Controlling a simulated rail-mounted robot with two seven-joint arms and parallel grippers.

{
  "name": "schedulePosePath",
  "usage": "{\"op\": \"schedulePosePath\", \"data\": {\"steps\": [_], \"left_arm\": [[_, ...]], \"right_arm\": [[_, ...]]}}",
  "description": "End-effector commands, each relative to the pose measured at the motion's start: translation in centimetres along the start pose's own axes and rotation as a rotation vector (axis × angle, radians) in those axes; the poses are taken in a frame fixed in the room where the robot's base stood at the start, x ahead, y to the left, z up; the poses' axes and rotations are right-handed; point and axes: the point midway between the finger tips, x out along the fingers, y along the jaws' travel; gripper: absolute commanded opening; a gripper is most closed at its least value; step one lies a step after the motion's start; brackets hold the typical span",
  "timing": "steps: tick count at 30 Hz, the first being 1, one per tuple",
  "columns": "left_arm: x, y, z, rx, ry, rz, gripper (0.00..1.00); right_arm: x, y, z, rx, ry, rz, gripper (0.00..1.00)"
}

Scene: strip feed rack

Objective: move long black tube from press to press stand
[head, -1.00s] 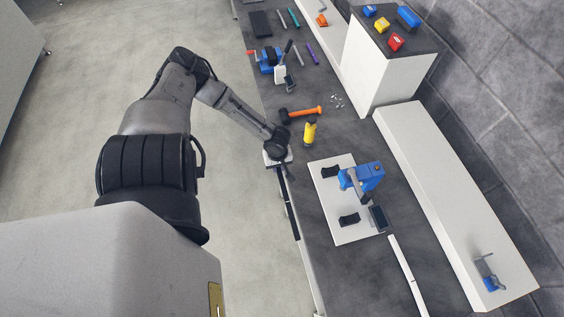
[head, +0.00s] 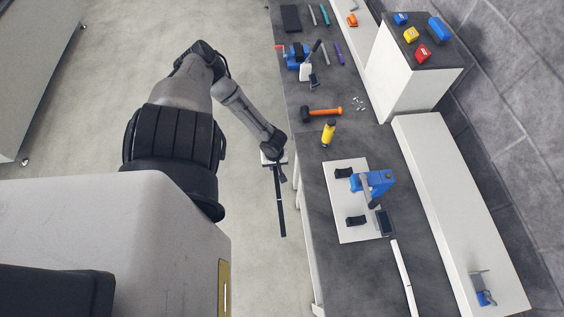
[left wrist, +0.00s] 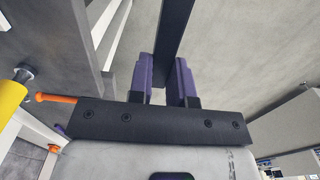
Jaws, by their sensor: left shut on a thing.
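My left gripper (head: 276,166) is shut on the long black tube (head: 281,208). The tube reaches from the gripper toward the bottom of the head view, over the floor just left of the bench edge. In the left wrist view the tube (left wrist: 174,35) runs up between the two purple fingers of the gripper (left wrist: 167,78). The blue press (head: 374,183) stands on a white plate (head: 345,200) on the bench. Two black holders, an upper one (head: 343,173) and a lower one (head: 356,220), sit on that plate, both empty. I cannot tell which part is the press stand. My right gripper is not in view.
The dark bench (head: 312,165) carries an orange-handled hammer (head: 325,111), a yellow bottle (head: 328,134) and a white strip (head: 403,275). A long white box (head: 450,200) lines the wall side. Open floor (head: 255,265) lies left of the bench.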

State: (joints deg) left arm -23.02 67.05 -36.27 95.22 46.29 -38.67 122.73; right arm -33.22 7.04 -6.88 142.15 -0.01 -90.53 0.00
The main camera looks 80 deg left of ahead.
Motion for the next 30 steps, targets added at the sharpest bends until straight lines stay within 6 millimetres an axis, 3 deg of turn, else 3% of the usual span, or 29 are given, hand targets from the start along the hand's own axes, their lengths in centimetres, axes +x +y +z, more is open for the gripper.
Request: {"op": "schedulePosePath", "data": {"steps": [13, 30], "left_arm": [[0.0, -3.1, 0.0, 0.001, 0.000, -0.001, 0.00], [0.0, -3.4, 0.0, 0.000, 0.000, 0.000, 0.00]], "right_arm": [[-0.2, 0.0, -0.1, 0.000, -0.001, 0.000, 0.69], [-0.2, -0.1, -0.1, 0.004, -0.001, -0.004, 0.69]]}}
